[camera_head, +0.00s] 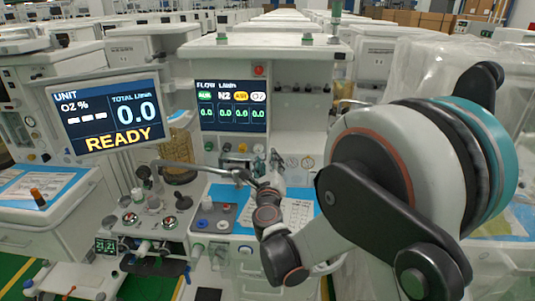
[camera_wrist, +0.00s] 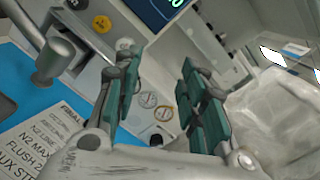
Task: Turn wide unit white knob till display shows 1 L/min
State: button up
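The white knob (camera_head: 258,148) is at the right end of the knob row under the flow display (camera_head: 232,107) on the wide unit. All the flow readings show 0.0. In the wrist view the white knob (camera_wrist: 124,44) is just above the tip of the left finger, beside the yellow knob (camera_wrist: 102,24). My gripper (camera_wrist: 162,75) is open, with nothing between its fingers. In the head view my gripper (camera_head: 268,172) is in front of the panel, below and slightly right of the white knob. I see no contact with the knob.
A large screen (camera_head: 110,112) at left reads READY and 0.0. A grey metal arm (camera_head: 200,168) reaches across below the knobs. Round gauges (camera_wrist: 148,100) are on the panel. A labelled sheet (camera_wrist: 45,140) lies on the blue worktop. Plastic-wrapped equipment stands at right.

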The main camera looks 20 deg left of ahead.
aim_at(258, 150)
jog(key=a+f+m+h, duration=0.1)
jog(key=a+f+m, duration=0.4)
jog(key=m, duration=0.1)
jog(key=b+x, duration=0.1)
jog(key=x, duration=0.3)
jog(key=b+x, duration=0.1)
jog(key=x, duration=0.4)
jog(key=b+x, duration=0.1)
jog(key=x, duration=0.3)
jog(key=shift+w+f, duration=0.3)
jog(key=shift+w, duration=0.05)
jog(key=shift+c, duration=0.3)
jog(key=c, duration=0.7)
